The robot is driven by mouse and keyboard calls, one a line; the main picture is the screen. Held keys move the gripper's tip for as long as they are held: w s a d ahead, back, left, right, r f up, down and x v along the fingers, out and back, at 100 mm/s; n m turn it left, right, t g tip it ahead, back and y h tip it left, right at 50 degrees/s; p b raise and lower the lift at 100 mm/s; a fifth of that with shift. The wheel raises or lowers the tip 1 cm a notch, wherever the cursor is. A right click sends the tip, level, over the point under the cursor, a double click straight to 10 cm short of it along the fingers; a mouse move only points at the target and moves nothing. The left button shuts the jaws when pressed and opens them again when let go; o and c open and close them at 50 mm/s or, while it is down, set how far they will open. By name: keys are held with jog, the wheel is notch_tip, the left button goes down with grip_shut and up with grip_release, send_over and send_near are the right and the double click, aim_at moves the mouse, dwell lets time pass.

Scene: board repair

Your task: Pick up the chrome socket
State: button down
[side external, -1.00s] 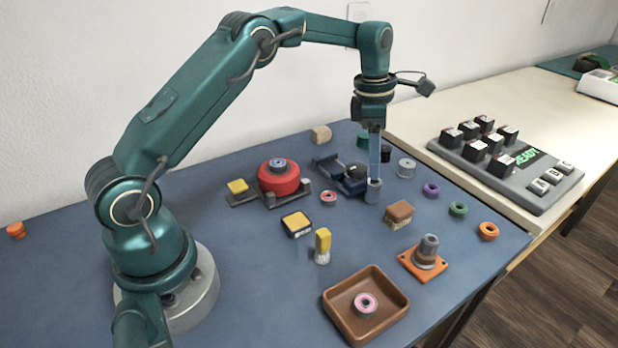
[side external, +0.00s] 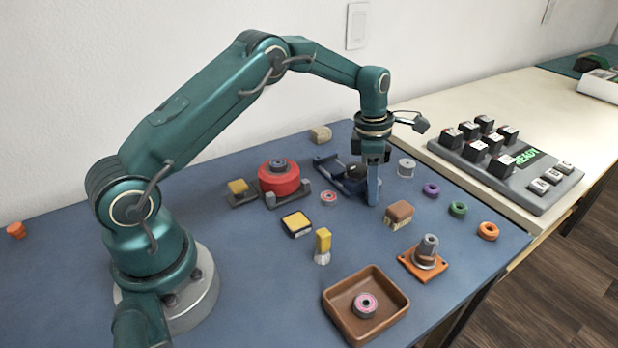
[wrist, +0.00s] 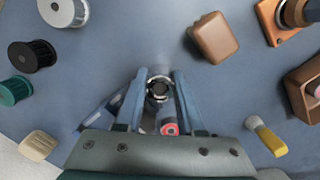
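The chrome socket (wrist: 160,89) shows in the wrist view as a round metal ring with a dark hole. It lies between the two blue fingers of my gripper (wrist: 159,76), close to both. Whether the fingers press on it or leave a thin gap, I cannot tell. In the side view, my gripper (side external: 373,196) points straight down with its fingertips at mat level, and the fingers hide the socket.
A dark blue holder (side external: 325,165) stands close behind my gripper. A brown block (side external: 399,211) and a white spool (side external: 406,167) are nearby. A red-centred ring (side external: 328,198) lies to the left. A brown tray (side external: 388,317) and an orange-based post (side external: 426,262) stand in front.

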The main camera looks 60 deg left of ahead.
notch_tip(320, 180, up, 10)
jog(key=shift+r, duration=0.1)
dwell(0.6)
